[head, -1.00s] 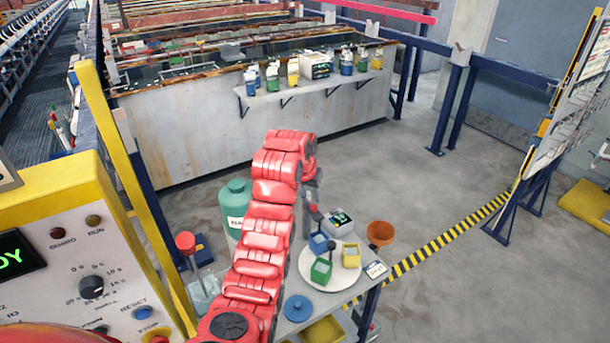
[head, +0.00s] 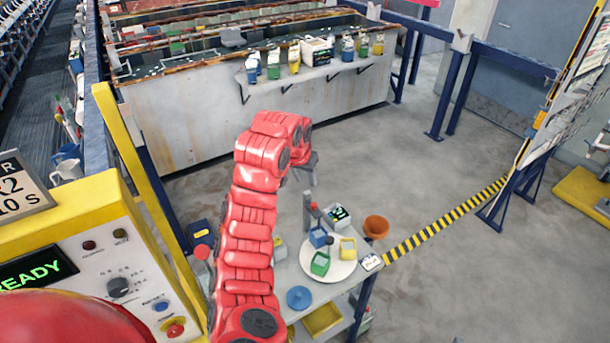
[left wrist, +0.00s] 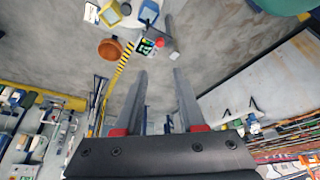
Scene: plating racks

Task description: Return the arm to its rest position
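My left arm (head: 248,215) is red and rises from the bottom of the head view, bending to the right at its top. Its grey gripper (head: 312,168) hangs there above the floor, behind the small table. In the left wrist view the two fingers of the gripper (left wrist: 160,75) stand apart with nothing between them, so it is open and empty. My right gripper is in neither view.
A small grey table (head: 285,272) bears a round white plate (head: 333,272) with blue, green and yellow containers, and a blue disc (head: 299,298). An orange pot (head: 376,226) is beside it. A yellow-topped control panel (head: 118,262) stands at left. Open floor lies right.

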